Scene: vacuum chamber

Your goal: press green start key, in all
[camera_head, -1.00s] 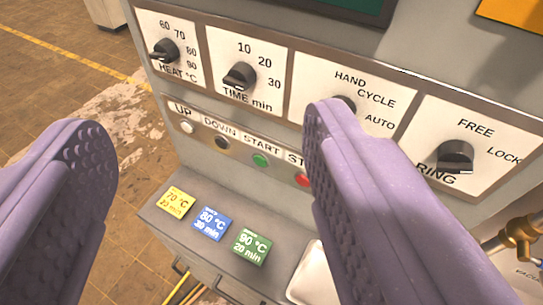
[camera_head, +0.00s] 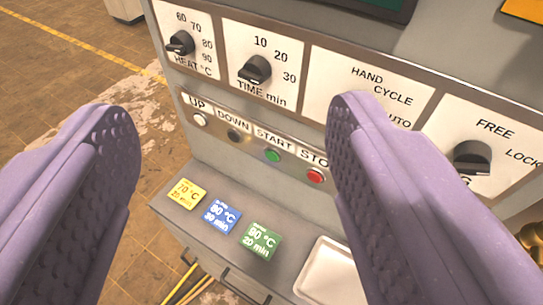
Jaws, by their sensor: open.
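The green START key (camera_head: 272,156) sits on the key strip of the panel, under its START label, between the black DOWN key (camera_head: 234,136) and the red STOP key (camera_head: 315,176). The white UP key (camera_head: 200,120) is at the strip's left end. My gripper (camera_head: 238,118) is open and empty, its two purple padded fingers spread on either side of the key strip in the picture. The green key shows in the gap between them, nearer the right finger. Neither finger visibly touches it. The right finger hides part of the panel.
Yellow (camera_head: 187,194), blue (camera_head: 221,215) and green (camera_head: 261,240) cards lie on the ledge below, beside a white tray (camera_head: 325,272). Open floor is at left.

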